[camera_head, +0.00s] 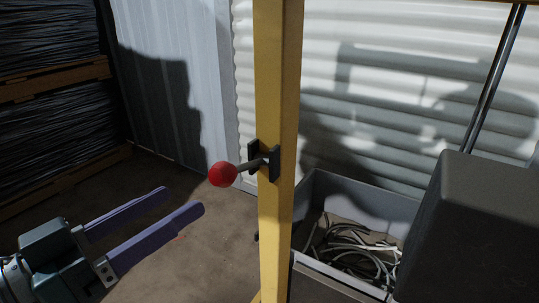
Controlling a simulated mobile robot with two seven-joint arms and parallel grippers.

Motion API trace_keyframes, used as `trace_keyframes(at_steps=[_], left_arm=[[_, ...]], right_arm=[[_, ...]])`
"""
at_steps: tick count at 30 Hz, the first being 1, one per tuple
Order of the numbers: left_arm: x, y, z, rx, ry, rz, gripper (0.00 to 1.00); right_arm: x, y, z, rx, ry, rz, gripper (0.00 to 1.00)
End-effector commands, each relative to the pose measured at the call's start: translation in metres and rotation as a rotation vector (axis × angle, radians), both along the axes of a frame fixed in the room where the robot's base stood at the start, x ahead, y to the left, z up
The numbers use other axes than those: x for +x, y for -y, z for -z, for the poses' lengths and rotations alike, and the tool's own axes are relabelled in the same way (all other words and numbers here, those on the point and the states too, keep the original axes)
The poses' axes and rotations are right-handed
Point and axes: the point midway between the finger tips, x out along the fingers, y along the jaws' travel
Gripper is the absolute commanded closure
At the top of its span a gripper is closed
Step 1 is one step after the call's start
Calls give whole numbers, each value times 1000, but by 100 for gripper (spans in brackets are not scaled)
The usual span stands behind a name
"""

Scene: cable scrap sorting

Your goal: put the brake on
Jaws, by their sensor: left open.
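The brake lever is a short dark rod with a red ball knob (222,174). It sticks out to the left from a dark bracket (269,163) on a yellow upright post (278,90). My left gripper (184,200) comes in from the lower left with two purple fingers. The fingers are apart with nothing between them. Their tips point toward the knob and appear a little below and left of it, not touching it. My right gripper is not in view.
A grey bin (346,188) with tangled cable scrap (350,248) stands right of the post. A dark grey box (470,230) is at the lower right. Stacked cable bundles (50,45) on pallets stand at the left. Corrugated wall panels close the back. Floor left of the post is clear.

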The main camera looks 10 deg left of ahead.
Motion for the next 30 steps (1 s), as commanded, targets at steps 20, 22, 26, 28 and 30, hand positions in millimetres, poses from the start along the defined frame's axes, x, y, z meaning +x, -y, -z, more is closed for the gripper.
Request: trace_keyframes(at_steps=[20,22,26,28,30], left_arm=[[81,42,-2,1,1,-1,24],[81,42,-2,1,0,-1,24],[81,42,-2,1,0,-2,24],[81,42,-2,1,0,-2,31],[81,42,-2,1,0,-2,39]], right_arm=[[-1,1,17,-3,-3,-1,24],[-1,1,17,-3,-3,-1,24],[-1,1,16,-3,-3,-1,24],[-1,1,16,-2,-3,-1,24],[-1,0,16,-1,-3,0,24]])
